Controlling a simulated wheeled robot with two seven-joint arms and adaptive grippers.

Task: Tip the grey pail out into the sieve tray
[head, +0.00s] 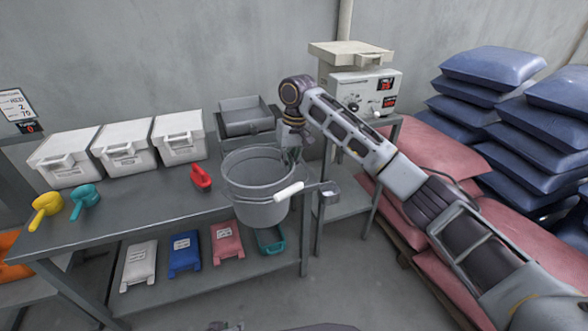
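The grey pail (245,208) is in the middle of the head view, about upright, overlapping the front edge of the workbench. Its inside is partly visible and looks grey; I cannot make out its contents. My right gripper (290,154) comes down over the pail's right rim and appears shut on it; the fingertips are partly hidden by the rim. A white grip (288,192) crosses the pail's front. A grey rectangular tray (245,126), apparently the sieve tray, stands behind the pail; its bottom is partly hidden. My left gripper is not clearly seen.
White lidded bins (124,147) line the bench's back. A red scoop (201,177), a teal scoop (85,200) and a yellow scoop (46,208) lie on the bench (140,208). A machine with red displays (365,91) stands right. Blue sacks (495,68) are piled far right.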

